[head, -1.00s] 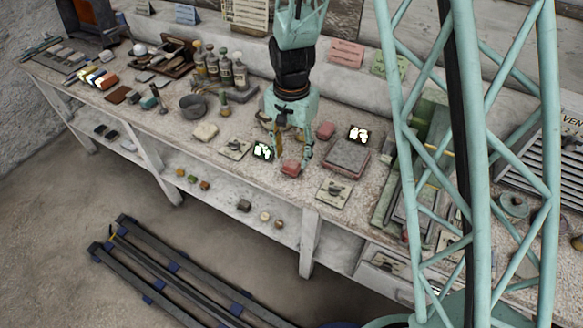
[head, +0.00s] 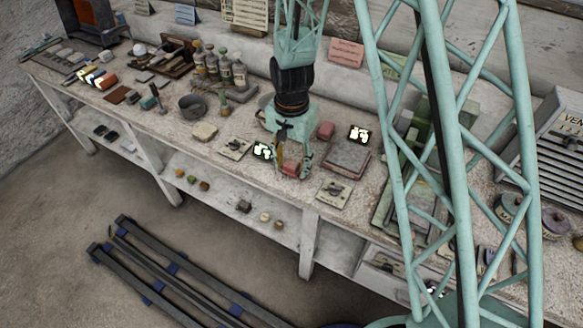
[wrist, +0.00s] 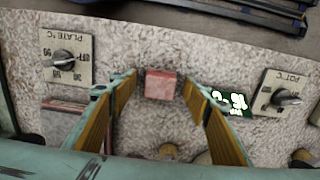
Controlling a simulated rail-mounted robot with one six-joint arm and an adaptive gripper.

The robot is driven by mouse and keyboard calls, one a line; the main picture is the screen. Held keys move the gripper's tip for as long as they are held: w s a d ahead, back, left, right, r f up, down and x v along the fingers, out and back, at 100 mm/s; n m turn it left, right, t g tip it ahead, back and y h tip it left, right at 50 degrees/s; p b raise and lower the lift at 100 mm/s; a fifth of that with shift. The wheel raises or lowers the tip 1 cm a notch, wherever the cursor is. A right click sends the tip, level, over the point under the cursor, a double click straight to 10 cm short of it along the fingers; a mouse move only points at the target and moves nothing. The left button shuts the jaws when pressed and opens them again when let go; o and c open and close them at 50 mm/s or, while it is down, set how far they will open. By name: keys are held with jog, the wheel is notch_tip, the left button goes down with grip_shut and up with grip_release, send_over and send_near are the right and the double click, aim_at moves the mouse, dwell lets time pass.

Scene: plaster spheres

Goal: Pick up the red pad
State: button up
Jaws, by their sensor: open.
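A small red pad (head: 291,170) lies on the speckled bench top (head: 232,187) near its front edge. My gripper (head: 292,163) is over it, pointing down, with its fingers open. In the wrist view the red pad (wrist: 160,85) shows between the tips of my two yellow-lined fingers (wrist: 160,92), with a narrow gap at the right finger. A second reddish block (head: 325,130) sits farther back on the bench, behind and right of my gripper.
A POT dial plate (wrist: 283,93) and a lit display (wrist: 228,102) lie right of the pad in the wrist view. A PLATE dial (wrist: 66,58) lies left. A grey-topped slab (head: 347,156) is close on the right in the head view. Bottles (head: 225,70) stand at the back left.

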aim_at(292, 163)
jog(key=shift+c, duration=0.3)
jog(key=c, duration=0.8)
jog(key=shift+r, duration=0.1)
jog(key=shift+r, duration=1.6)
jog(key=s+d, duration=0.1)
jog(key=s, duration=0.4)
jog(key=s+d+r, duration=0.1)
jog(key=s, duration=0.4)
jog(key=s+d, duration=0.1)
jog(key=s, duration=0.4)
jog(key=shift+s+d+r+p, duration=0.15)
jog(key=shift+s+r+p, duration=0.15)
